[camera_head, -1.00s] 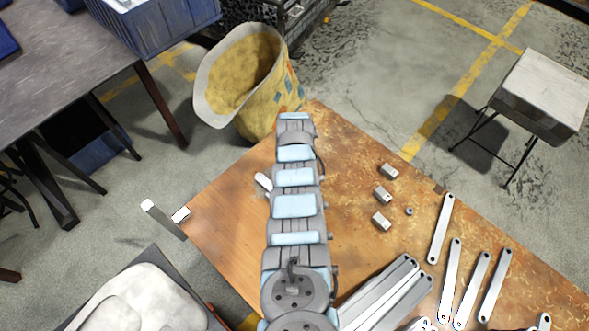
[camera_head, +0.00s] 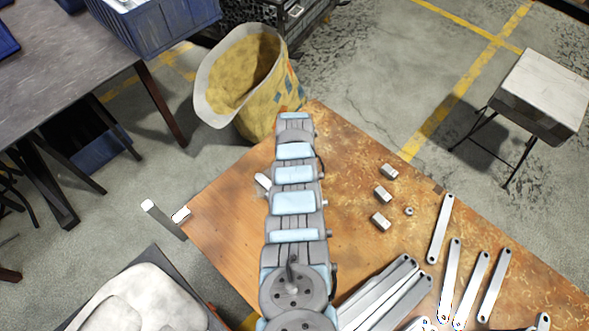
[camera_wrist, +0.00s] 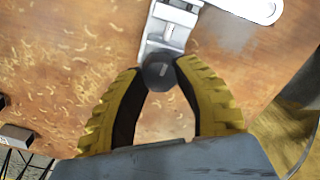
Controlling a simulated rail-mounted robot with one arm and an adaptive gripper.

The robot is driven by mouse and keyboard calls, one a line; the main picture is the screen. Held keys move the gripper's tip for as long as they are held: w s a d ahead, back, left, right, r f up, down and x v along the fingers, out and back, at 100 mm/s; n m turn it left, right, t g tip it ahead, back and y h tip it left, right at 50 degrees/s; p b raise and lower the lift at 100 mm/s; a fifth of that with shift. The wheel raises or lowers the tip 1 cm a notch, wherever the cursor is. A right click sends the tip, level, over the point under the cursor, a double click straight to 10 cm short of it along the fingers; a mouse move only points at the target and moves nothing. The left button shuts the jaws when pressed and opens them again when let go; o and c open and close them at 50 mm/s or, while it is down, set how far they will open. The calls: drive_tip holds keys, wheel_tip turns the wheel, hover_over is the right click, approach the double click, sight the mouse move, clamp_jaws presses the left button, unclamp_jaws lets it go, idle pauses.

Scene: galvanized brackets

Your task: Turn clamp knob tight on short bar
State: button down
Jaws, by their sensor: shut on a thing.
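In the wrist view, my gripper (camera_wrist: 160,82) has its two yellow, ribbed fingers closed around a dark round knob (camera_wrist: 159,73) with a light mark on its face. The knob sits at the near end of a silver metal clamp (camera_wrist: 166,29), which lies on the wooden table. A pale bar with a rounded, holed end (camera_wrist: 247,8) extends from the clamp's far end to the upper right. In the head view my arm hides the gripper, the knob and most of the clamp. Only a short pale bar piece (camera_head: 263,183) shows left of the arm.
The wooden table (camera_head: 225,230) holds several long bars (camera_head: 441,229) at right. Small metal blocks (camera_head: 389,171) and a nut (camera_head: 409,211) lie right of my arm. A yellow bag (camera_head: 265,95) stands beyond the far edge. The table's left part is mostly clear.

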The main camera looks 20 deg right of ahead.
drive_tip(key=shift+r+m, duration=0.1)
drive_tip(key=shift+m, duration=0.3)
drive_tip(key=m, duration=0.4)
drive_tip(key=m+b, duration=0.1)
drive_tip(key=m, duration=0.1)
drive_tip(key=m+b, duration=0.1)
drive_tip(key=shift+f, duration=0.25)
drive_tip(key=m+b, duration=0.1)
drive_tip(key=m, duration=0.3)
drive_tip(key=shift+m+b, duration=0.4)
drive_tip(key=m+b, duration=0.1)
drive_tip(key=m, duration=0.3)
drive_tip(key=shift+m+b, duration=0.3)
drive_tip(key=shift+m, duration=0.1)
drive_tip(key=shift+r, duration=0.1)
drive_tip(key=c, duration=0.8)
unclamp_jaws()
drive_tip(key=shift+c, duration=0.2)
